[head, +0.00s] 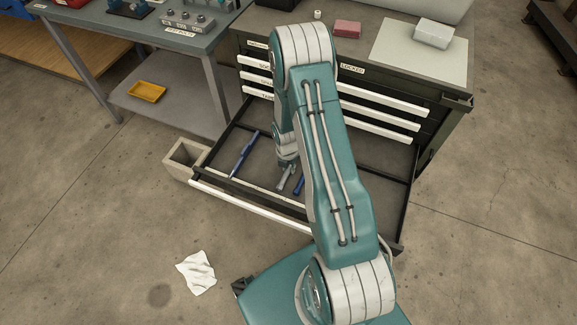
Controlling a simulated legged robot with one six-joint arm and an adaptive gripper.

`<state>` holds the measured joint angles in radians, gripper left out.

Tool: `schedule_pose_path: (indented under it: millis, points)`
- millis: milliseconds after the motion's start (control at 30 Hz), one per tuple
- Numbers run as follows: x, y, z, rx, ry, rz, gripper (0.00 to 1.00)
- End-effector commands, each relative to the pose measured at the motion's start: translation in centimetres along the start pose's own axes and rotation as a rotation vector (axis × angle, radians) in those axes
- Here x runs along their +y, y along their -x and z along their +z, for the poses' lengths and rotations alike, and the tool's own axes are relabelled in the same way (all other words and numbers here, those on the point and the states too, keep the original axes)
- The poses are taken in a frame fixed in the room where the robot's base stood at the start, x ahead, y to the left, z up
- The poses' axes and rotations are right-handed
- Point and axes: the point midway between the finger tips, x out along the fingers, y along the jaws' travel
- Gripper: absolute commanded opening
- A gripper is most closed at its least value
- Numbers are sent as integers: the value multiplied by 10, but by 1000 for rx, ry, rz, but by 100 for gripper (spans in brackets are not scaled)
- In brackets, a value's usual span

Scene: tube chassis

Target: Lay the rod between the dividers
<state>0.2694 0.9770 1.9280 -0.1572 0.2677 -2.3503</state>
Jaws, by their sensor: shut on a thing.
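The drawer (250,211) is pulled open, and dark dividers (378,174) split its inside. My gripper (287,180) is low inside the drawer's middle compartment, pointing down and shut on the rod. The rod (299,185) shows as a short blue piece just right of the fingers; my arm hides much of it. I cannot tell whether it touches the drawer floor. Another slim blue tool (244,153) lies slanted in the drawer to the left, apart from my gripper.
A grey open box (182,158) stands at the drawer's left corner. The cabinet top holds a red block (347,29) and a pale box (434,33). A workbench (175,45) stands at left, with a yellow tray (147,91) on its lower shelf. A white cloth (196,272) lies on the floor.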

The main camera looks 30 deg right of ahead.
Motion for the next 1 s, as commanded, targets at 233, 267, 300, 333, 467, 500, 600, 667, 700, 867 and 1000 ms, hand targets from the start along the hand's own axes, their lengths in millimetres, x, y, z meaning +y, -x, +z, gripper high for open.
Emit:
schedule_pose_path:
  millis: [233, 267, 300, 333, 467, 500, 600, 667, 700, 867, 1000]
  points:
    - [0, 1, 0, -1, 0, 0, 62]
    - [0, 1, 0, 0, 0, 0, 62]
    - [0, 1, 0, 0, 0, 0, 62]
    - [0, 1, 0, 0, 0, 0, 62]
    - [0, 1, 0, 0, 0, 0, 62]
    - [0, 0, 0, 0, 0, 0, 62]
    - [0, 3, 0, -1, 0, 1, 62]
    - [0, 7, 1, -2, 0, 2, 62]
    - [1, 12, 1, -3, 0, 2, 62]
    - [1, 39, 1, -4, 0, 3, 62]
    - [1, 66, 1, -4, -1, 3, 62]
